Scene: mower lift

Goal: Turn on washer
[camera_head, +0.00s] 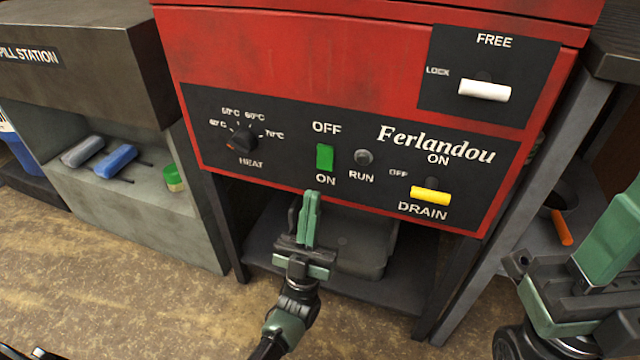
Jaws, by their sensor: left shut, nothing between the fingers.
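The red washer (290,58) fills the middle of the head view, with a black control panel (290,118) on its front. A green switch (325,158) sits between the labels OFF above and ON below. A round RUN button or lamp (363,157) is to its right. My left gripper (311,196) is shut and empty, pointing up just below the switch and the ON label; I cannot tell how far it is from the panel. My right gripper (612,232) is partly in view at the right edge; its fingertips are cut off or unclear.
A dark tray (355,250) lies under the washer. A spill station (75,75) stands left, a grey-framed bench (540,190) right. Floor is clear in front.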

